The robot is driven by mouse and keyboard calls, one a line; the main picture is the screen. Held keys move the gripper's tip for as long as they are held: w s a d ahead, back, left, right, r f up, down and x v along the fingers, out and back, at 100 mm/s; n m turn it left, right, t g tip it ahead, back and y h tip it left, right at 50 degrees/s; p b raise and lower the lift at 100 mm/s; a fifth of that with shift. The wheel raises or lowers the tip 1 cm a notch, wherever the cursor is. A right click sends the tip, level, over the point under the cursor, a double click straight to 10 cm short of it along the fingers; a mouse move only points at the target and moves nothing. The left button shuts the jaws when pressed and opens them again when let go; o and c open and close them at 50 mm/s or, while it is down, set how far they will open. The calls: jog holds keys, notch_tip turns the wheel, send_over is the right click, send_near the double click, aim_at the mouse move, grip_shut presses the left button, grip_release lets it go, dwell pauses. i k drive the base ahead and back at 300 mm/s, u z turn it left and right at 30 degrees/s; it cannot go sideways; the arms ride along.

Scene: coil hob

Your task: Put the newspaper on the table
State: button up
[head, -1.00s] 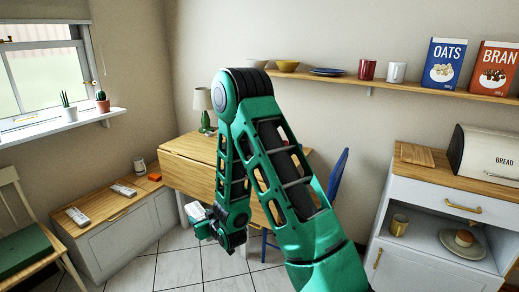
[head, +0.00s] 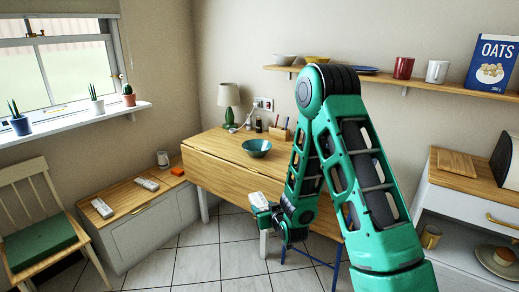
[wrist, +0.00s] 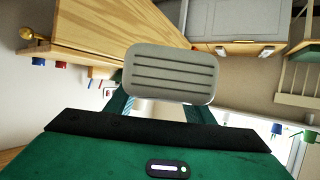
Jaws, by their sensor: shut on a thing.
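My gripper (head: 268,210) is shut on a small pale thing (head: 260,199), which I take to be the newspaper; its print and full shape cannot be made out. It is in the air in front of the table, below the level of its top. The wooden table (head: 222,172) stands against the back wall with its near leaf hanging down. In the wrist view a grey ridged pad (wrist: 170,73) fills the middle, with a little of a pale thing (wrist: 145,105) behind it.
A teal bowl (head: 257,147), a green lamp (head: 229,100) and small items stand on the table. Its left part is bare. A low bench (head: 150,212) at left holds two pale flat items, a mug (head: 163,158) and an orange box (head: 177,171). A blue chair (head: 325,262) is tucked behind my arm.

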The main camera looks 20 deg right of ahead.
aim_at(209, 142)
jog(key=z, duration=0.05)
jog(key=i, duration=1.15)
jog(key=u, duration=0.1)
